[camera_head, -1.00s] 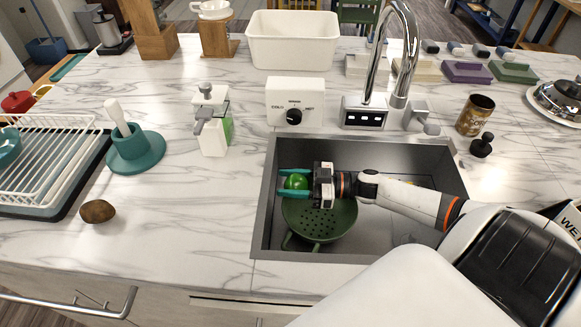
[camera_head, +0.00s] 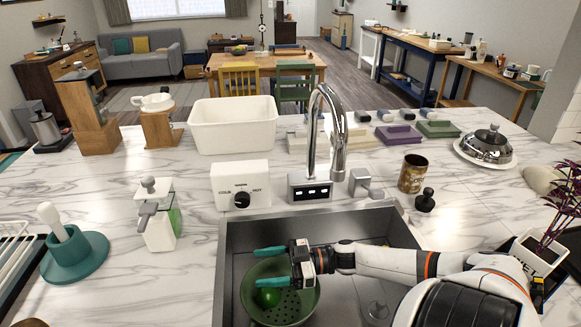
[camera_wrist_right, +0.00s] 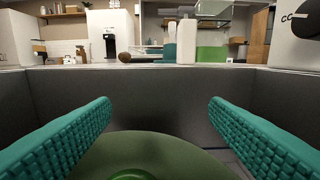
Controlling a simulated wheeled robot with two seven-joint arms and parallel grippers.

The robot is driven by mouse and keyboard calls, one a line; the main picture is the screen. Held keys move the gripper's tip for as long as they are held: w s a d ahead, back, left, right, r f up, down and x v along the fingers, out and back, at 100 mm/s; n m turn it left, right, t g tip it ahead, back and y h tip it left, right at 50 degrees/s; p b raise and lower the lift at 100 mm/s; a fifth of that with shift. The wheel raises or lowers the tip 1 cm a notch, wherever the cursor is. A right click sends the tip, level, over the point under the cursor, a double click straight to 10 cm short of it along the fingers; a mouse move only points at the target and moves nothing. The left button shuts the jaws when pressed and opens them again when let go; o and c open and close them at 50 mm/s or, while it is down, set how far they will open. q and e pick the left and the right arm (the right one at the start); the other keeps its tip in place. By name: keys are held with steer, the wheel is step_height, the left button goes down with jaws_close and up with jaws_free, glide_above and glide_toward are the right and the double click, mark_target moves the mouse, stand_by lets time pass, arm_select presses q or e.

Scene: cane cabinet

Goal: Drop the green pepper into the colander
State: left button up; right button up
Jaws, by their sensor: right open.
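The green pepper (camera_head: 268,297) lies inside the green colander (camera_head: 293,306), which sits in the sink. My right gripper (camera_head: 270,267) is open, its teal fingers above the colander and apart from the pepper. In the right wrist view the two open fingers (camera_wrist_right: 160,128) frame the colander (camera_wrist_right: 165,152) below, with nothing between them. A bit of bright green shows at the bottom edge of that view, likely the pepper. My left gripper is not in view.
The steel sink (camera_head: 222,270) surrounds the colander, with a tall faucet (camera_head: 339,150) behind it. A white control box (camera_head: 240,183), a soap dispenser (camera_head: 158,225) and a brown can (camera_head: 412,173) stand on the marble counter. A white bin (camera_head: 233,125) is farther back.

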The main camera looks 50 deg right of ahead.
steer(key=v, duration=0.7)
steer(key=shift+r, duration=0.1)
